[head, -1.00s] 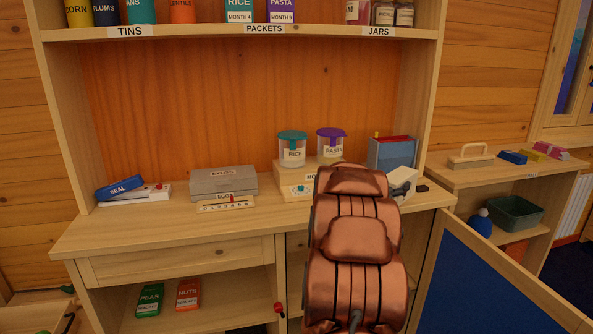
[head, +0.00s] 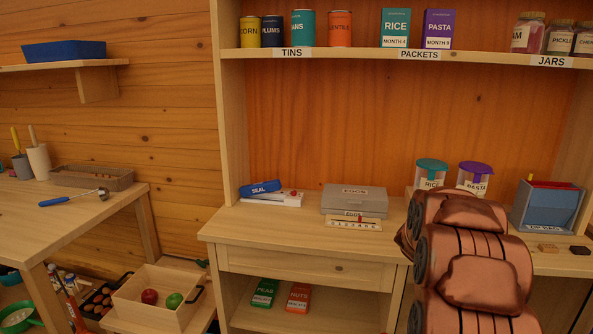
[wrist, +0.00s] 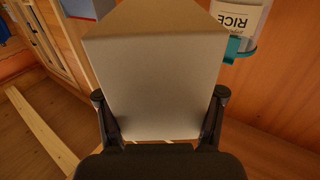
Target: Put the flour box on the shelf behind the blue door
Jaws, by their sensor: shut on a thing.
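A plain pale box (wrist: 155,85), its label not visible, fills the middle of the wrist view. The black fingers of my gripper (wrist: 158,98) are shut on its two sides. In the head view my copper arm hides both gripper and box. The blue door and its shelf do not show in the head view now; I cannot identify them in the wrist view.
The rice jar (head: 431,174) and pasta jar (head: 474,178) stand behind my arm. A blue holder (head: 546,208) is to their right. The grey egg box (head: 355,200) sits left on the counter. An open crate (head: 155,297) is low at left.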

